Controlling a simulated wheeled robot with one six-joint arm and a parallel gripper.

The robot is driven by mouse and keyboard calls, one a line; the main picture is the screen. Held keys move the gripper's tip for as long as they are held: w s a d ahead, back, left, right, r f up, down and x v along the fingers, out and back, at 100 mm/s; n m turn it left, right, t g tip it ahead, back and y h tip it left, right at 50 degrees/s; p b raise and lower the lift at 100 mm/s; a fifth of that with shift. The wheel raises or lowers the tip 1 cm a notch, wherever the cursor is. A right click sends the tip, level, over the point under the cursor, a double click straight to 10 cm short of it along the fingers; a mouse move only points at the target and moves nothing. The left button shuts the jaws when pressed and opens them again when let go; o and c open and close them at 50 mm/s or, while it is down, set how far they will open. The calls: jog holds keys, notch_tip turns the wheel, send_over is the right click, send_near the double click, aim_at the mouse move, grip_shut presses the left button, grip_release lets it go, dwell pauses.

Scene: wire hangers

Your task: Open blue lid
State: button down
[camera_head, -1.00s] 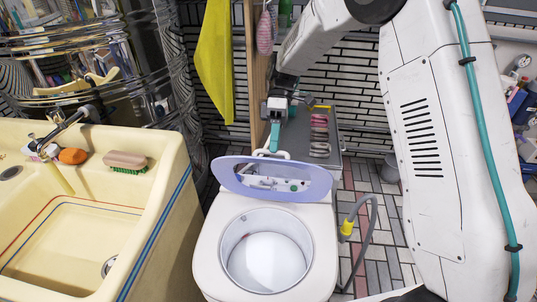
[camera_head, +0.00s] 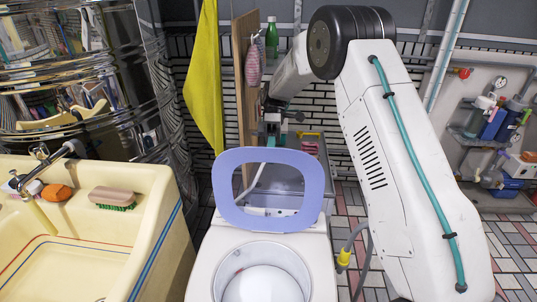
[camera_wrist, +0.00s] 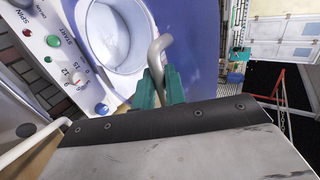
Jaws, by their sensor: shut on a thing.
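The blue lid (camera_head: 228,190) stands raised, close to upright, at the back of a white machine. Its middle is see-through or open; I cannot tell which. The white machine (camera_head: 215,252) shows its round tub (camera_head: 262,272) uncovered in front of the lid. My gripper (camera_head: 272,138) is behind the lid's top edge. In the wrist view, my gripper's teal fingers (camera_wrist: 160,82) are shut on a grey bent handle (camera_wrist: 155,52) beside the lid's blue surface (camera_wrist: 195,45). The handle is mostly hidden in the head view.
A control panel (camera_wrist: 62,58) with knobs and buttons shows in the wrist view. A cream sink (camera_head: 150,215) stands at left, with a brush (camera_head: 113,196) on its rim. A yellow cloth (camera_head: 205,90) hangs behind. A grey hose (camera_head: 362,245) runs right of the machine.

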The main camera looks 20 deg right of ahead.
jog(key=shift+w+f, duration=0.2)
jog(key=shift+f, duration=0.1)
jog(key=c, duration=1.5)
grip_release()
jog(key=shift+w+f, duration=0.15)
jog(key=shift+o, duration=0.2)
jog(key=shift+a, duration=0.1)
jog(key=shift+r, duration=0.25)
jog(key=s+r, duration=0.2)
jog(key=s, duration=0.6)
jog(key=s+r, duration=0.2)
jog(key=s, duration=0.6)
jog(key=shift+d+r, duration=0.35)
